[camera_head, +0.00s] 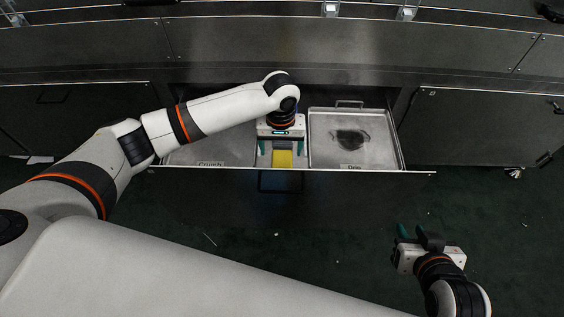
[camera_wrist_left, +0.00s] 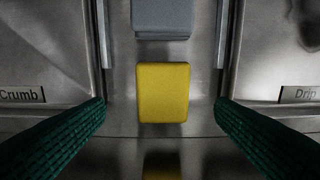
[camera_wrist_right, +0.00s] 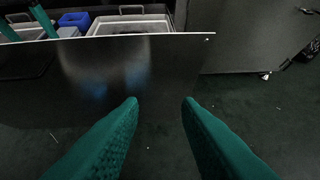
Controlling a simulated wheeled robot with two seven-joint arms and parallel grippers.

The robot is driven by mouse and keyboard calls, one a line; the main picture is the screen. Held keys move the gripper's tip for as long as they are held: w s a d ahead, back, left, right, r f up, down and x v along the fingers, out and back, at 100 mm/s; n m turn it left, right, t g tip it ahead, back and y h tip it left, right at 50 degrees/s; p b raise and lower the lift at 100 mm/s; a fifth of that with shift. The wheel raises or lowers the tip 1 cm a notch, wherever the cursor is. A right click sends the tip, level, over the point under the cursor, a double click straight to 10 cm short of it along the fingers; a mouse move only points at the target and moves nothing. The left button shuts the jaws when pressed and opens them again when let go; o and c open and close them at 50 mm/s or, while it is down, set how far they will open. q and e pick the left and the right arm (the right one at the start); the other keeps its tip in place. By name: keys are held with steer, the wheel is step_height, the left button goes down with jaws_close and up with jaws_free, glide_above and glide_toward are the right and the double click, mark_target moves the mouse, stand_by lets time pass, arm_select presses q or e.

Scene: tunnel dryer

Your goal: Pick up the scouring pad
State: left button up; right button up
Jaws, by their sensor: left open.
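A yellow block (camera_head: 281,158) lies in the narrow middle bay of the open drawer, and shows at the centre of the left wrist view (camera_wrist_left: 163,92). A grey pad (camera_wrist_left: 161,19) lies just behind it; I cannot tell for certain which of the two is the scouring pad. My left gripper (camera_head: 281,149) is open over the middle bay, its green fingers (camera_wrist_left: 160,103) to either side of the yellow block, with a gap on both sides. My right gripper (camera_head: 417,236) is open and empty, out in front of the drawer; its apart fingers show in the right wrist view (camera_wrist_right: 160,101).
A tray labelled Crumb (camera_head: 205,152) is left of the middle bay, and a tray labelled Drip (camera_head: 384,158) with a dark stain is right. The drawer front edge (camera_head: 350,171) runs before them. Dark cabinets flank the drawer. The floor before it is mostly clear.

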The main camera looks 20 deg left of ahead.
mark_target(282, 159)
arm_select(q)
step_height(282, 159, down, 4)
steer(key=shift+w+d+f+b, duration=0.1)
steer(key=shift+b, duration=0.9)
steer(key=shift+f, duration=0.15)
arm_select(e)
steer(key=w+a+r+t+y, duration=0.1)
steer(key=w+a+r+t, duration=0.1)
steer(key=w+r+t, duration=0.3)
step_height(282, 159, up, 2)
steer(key=shift+a+r+t+y, duration=0.3)
steer(key=shift+t+y, duration=0.1)
steer(key=shift+t, duration=0.3)
arm_select(q)
steer(key=shift+c, duration=0.6)
arm_select(e)
steer(key=shift+w+f, duration=0.1)
arm_select(q)
steer(key=c, duration=0.9)
